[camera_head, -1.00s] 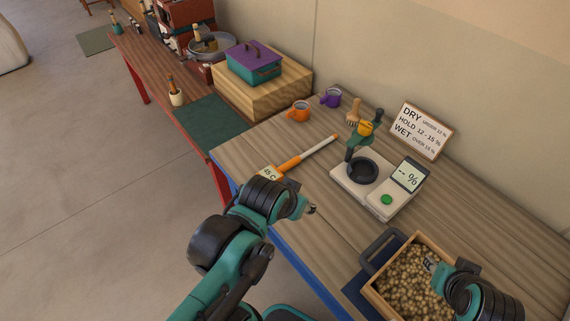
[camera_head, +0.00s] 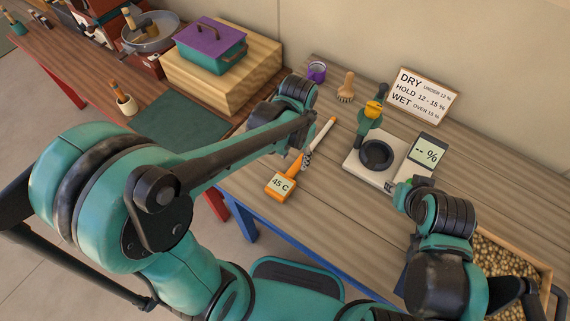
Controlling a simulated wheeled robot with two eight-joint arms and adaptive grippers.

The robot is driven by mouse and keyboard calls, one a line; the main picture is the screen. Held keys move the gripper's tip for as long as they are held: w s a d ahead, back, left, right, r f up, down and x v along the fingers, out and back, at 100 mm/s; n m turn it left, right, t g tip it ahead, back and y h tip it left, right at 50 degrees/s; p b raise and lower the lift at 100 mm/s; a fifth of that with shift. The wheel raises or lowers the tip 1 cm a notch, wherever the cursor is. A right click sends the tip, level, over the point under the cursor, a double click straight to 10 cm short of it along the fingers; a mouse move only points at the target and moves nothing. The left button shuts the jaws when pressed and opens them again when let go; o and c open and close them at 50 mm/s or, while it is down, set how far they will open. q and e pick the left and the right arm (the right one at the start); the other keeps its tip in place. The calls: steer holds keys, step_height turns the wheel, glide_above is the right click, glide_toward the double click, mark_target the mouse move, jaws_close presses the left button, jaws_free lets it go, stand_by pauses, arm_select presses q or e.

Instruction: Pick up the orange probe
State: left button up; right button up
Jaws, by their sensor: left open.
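The orange probe (camera_head: 281,189) lies on the wooden table, left of the scale. Its display reads 45 C, and its pale rod with an orange tip points up and right. My left arm reaches in from the left, above the probe. My left gripper (camera_head: 306,158) is open and points down at the middle of the probe, partly hiding it. I cannot tell whether its fingers touch the probe.
The scale (camera_head: 357,172) stands right of the probe, with a green and yellow tool behind it. A purple mug (camera_head: 317,73), a brush (camera_head: 346,88) and a sign (camera_head: 425,95) stand at the back. A crate of beans (camera_head: 546,283) is at the lower right.

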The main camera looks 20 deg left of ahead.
mark_target(293, 169)
arm_select(q)
step_height(293, 169, down, 2)
steer(key=shift+f+b, duration=0.1)
steer(key=shift+b, duration=0.25)
steer(key=f+b, duration=0.1)
steer(key=f, duration=0.1)
steer(key=f+b, duration=0.1)
steer(key=f, duration=0.1)
steer(key=shift+a+f, duration=0.2)
steer(key=shift+f, duration=0.2)
steer(key=shift+s+r, duration=0.1)
jaws_close()
